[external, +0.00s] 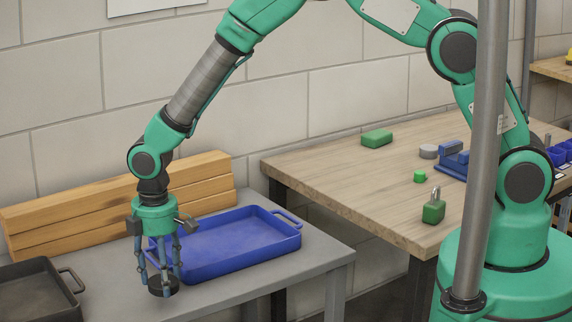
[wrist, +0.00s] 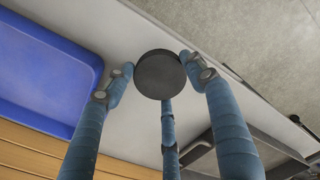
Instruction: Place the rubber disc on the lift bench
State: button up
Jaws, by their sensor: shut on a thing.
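The rubber disc (external: 162,288) is a dark, short round puck. My gripper (external: 160,280) is shut on it, with its blue fingers around the rim, over the front part of a grey bench (external: 235,277), which I take for the lift bench. In the wrist view the disc (wrist: 160,75) sits between the three fingertips of my gripper (wrist: 158,72), above the pale bench top (wrist: 125,38). The disc is low near the bench surface; I cannot tell whether it touches.
A blue tray (external: 292,240) lies on the bench just behind and right of my gripper. A dark tray (external: 70,305) is at the left. Wooden beams (external: 120,200) are stacked along the wall. A wooden table (external: 330,180) with small objects stands right. A grey post (external: 483,150) rises in front.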

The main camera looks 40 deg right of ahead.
send_over(125, 306)
jog(key=shift+w+f+b, duration=0.1)
jog(key=shift+f+b, duration=0.2)
jog(key=shift+f, duration=0.1)
jog(key=shift+f+b, duration=0.3)
jog(key=shift+f, duration=1.45)
jog(key=shift+f, duration=0.1)
jog(key=o, duration=1.2)
notch_tip(125, 306, up, 12)
jog(key=p, duration=0.1)
